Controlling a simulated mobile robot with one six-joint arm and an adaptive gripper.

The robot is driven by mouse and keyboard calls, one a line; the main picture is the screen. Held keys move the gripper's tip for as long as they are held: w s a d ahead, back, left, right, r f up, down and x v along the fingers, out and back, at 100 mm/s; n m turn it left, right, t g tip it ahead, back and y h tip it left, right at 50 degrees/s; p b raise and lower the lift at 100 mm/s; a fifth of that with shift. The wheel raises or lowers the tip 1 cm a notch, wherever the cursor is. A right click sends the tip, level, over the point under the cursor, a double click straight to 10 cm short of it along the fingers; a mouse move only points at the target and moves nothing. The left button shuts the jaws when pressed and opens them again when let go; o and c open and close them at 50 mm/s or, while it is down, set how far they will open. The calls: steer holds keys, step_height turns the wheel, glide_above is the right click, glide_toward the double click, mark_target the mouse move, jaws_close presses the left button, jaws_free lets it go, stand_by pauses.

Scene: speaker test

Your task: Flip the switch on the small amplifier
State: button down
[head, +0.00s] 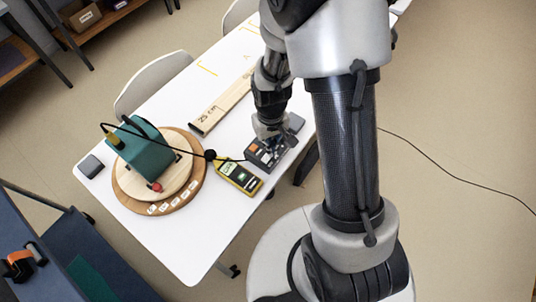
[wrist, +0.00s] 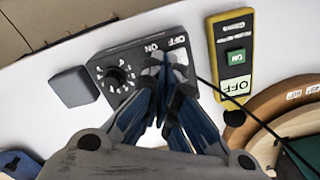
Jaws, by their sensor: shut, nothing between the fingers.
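The small amplifier (head: 254,160) is a dark grey box on the white table. In the wrist view the amplifier (wrist: 96,69) shows a round black knob (wrist: 116,78) with white marks around it, and ON and OFF labels near its far edge. My gripper (head: 270,133) is over the amplifier. In the wrist view my gripper (wrist: 168,72) is shut and empty, its fingertips just below the ON and OFF labels. The fingers cover the switch area, so I cannot tell the switch's position or whether they touch it.
A yellow meter (head: 239,177) reading OFF lies beside the amplifier. A round wooden turntable (head: 200,180) carries a teal speaker (head: 146,150); a black cable runs nearby. A small grey block (wrist: 73,86) sits next to the amplifier. A wooden ruler board (head: 222,104) lies behind.

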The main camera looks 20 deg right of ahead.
steer(key=shift+f+b, duration=0.7)
steer(key=shift+f, duration=0.3)
stand_by(0.4)
steer(key=shift+r+p, duration=2.8)
steer(key=shift+r, duration=0.7)
steer(key=s+r+t, duration=0.2)
steer(key=s+r, duration=0.1)
steer(key=r, duration=1.4)
steer(key=s+r+m+t, duration=0.1)
steer(key=s+r+t, duration=0.1)
steer(key=s+r, duration=0.8)
steer(key=shift+s+r+t, duration=0.25)
steer(key=shift+s+t, duration=0.05)
steer(key=shift+s, duration=0.75)
